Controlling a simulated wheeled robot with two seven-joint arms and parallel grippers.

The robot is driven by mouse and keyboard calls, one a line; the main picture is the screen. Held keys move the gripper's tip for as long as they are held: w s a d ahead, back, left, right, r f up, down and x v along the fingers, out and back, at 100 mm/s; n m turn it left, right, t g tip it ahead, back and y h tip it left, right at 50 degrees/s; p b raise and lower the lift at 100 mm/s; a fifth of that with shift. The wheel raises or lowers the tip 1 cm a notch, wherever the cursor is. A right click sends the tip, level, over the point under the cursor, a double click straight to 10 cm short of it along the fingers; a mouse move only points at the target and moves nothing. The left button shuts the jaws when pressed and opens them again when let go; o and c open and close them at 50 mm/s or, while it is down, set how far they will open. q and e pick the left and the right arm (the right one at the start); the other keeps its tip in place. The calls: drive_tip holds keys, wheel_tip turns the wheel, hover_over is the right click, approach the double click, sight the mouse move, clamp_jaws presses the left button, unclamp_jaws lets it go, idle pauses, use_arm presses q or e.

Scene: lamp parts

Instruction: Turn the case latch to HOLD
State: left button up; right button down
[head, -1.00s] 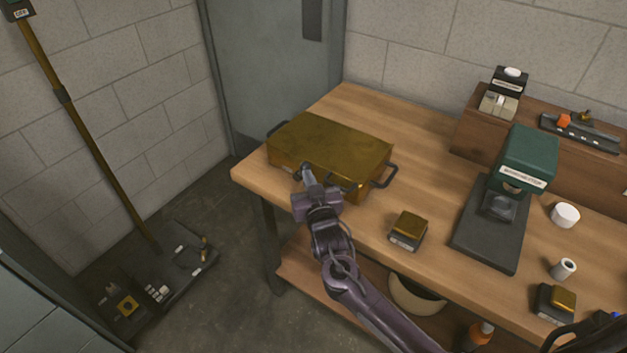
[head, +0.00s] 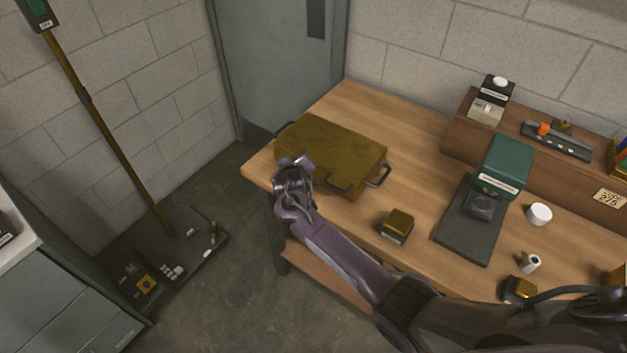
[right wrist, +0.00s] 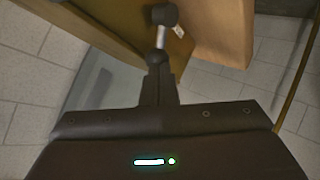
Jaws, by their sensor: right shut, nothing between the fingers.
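The brass-coloured case (head: 335,148) lies flat and closed on the wooden workbench, with dark handles at its sides. My right gripper (head: 290,168) is at the case's front left corner, its arm coming in from the right. In the right wrist view the gripper (right wrist: 159,72) is shut and empty. Just beyond its tips is a metal stem with a dark round knob (right wrist: 165,15), close to the case's side (right wrist: 225,30); it may be the latch. Contact with the tips cannot be told. A small pale tag (right wrist: 178,31) sits beside it, unreadable. My gripper hides this corner in the head view.
A small brass-topped block (head: 397,225) and a green press-like device (head: 503,168) stand to the right on the workbench (head: 405,130). A wooden shelf with small items is at the back. A pole on a dark base (head: 195,243) stands on the floor at left.

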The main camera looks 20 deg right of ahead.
drive_tip(key=shift+w, duration=0.1)
drive_tip(key=shift+r+p, duration=0.75)
drive_tip(key=shift+p, duration=0.1)
